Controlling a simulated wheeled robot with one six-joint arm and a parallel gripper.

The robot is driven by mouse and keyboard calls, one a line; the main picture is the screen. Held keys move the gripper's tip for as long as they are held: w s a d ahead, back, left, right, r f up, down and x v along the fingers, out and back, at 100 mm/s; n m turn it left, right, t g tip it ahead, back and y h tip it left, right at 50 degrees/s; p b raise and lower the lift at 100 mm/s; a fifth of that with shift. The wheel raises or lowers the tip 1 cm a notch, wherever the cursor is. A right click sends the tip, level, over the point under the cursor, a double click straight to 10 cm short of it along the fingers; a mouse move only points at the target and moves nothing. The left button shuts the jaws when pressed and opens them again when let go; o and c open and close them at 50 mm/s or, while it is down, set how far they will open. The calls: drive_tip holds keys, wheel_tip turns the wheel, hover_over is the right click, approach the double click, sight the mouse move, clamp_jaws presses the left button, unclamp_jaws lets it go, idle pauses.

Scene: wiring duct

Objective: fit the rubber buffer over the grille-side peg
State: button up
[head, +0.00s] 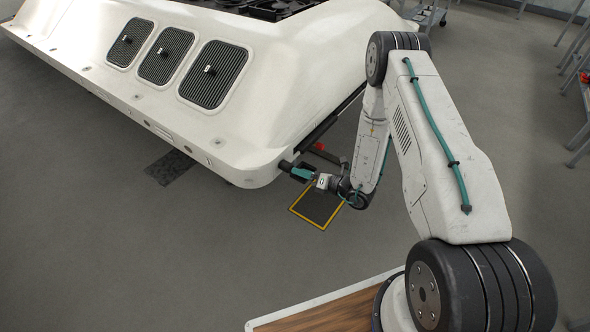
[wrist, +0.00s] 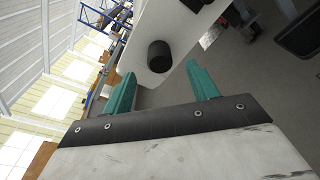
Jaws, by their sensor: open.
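The rubber buffer appears to be the black cylinder (wrist: 159,55) on the white body's end face in the wrist view. In the head view it seems to be the dark stub (head: 286,166) at the body's near right corner. My gripper (wrist: 160,72) is open with teal fingers, and the cylinder shows between and beyond the fingertips, not gripped. In the head view my gripper (head: 298,172) is beside that corner. Small pegs stand on the grilles (head: 213,75), (head: 166,56), (head: 129,43); I cannot tell which is the grille-side peg.
The large white body (head: 275,70) fills the upper left. A yellow-edged dark floor square (head: 318,208) lies below my gripper. A wood-topped surface (head: 330,318) is at the bottom. Racks (head: 580,110) stand at the far right. Open grey floor lies left of centre.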

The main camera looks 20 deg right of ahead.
drive_tip(key=v, duration=0.2)
drive_tip(key=shift+s+d, duration=0.2)
drive_tip(key=shift+s, duration=0.05)
idle(0.4)
